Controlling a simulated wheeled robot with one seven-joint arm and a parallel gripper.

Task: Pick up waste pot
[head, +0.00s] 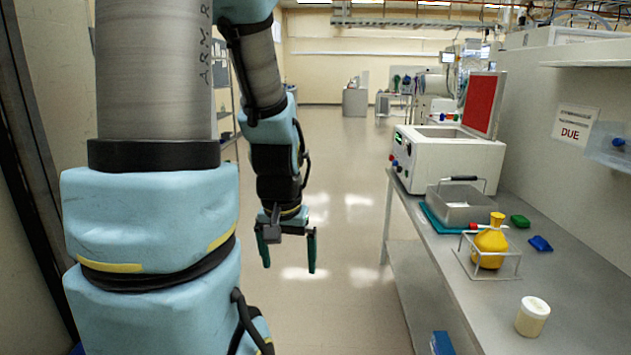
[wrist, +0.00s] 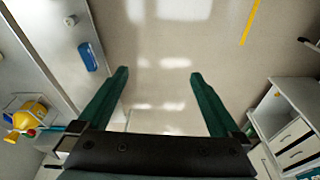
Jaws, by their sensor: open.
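My gripper (head: 288,266) hangs over the open floor, left of the bench and well apart from the pot. Its green fingers point down and are spread with nothing between them. They also show apart in the wrist view (wrist: 158,75). I cannot make out the pot surely in the wrist view.
A yellow flask (head: 490,246) sits in a wire frame on the bench (head: 583,285). Behind it are a metal tray (head: 468,212) and a white machine (head: 450,160) with a raised red lid. The aisle floor is clear.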

